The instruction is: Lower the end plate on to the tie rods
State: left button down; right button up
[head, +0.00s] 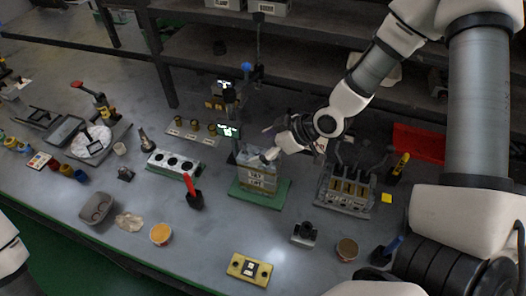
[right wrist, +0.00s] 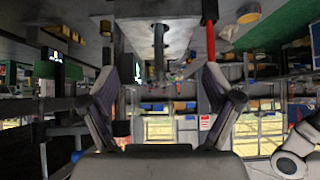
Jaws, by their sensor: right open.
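A stack of grey and yellowish valve blocks (head: 258,180) stands on a green base (head: 240,192) in the middle of the table. Its top is pale grey; I cannot tell whether that is the end plate, and I cannot make out the tie rods. My left gripper is out of view.
A yellow plate with dark holes (head: 249,269) lies near the front edge. A small lit display (head: 228,130) is close behind the stack.

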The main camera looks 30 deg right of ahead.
notch_tip(320, 180, up, 7)
jog(key=shift+r, duration=0.15)
jog(key=shift+s, duration=0.1)
dwell(0.4)
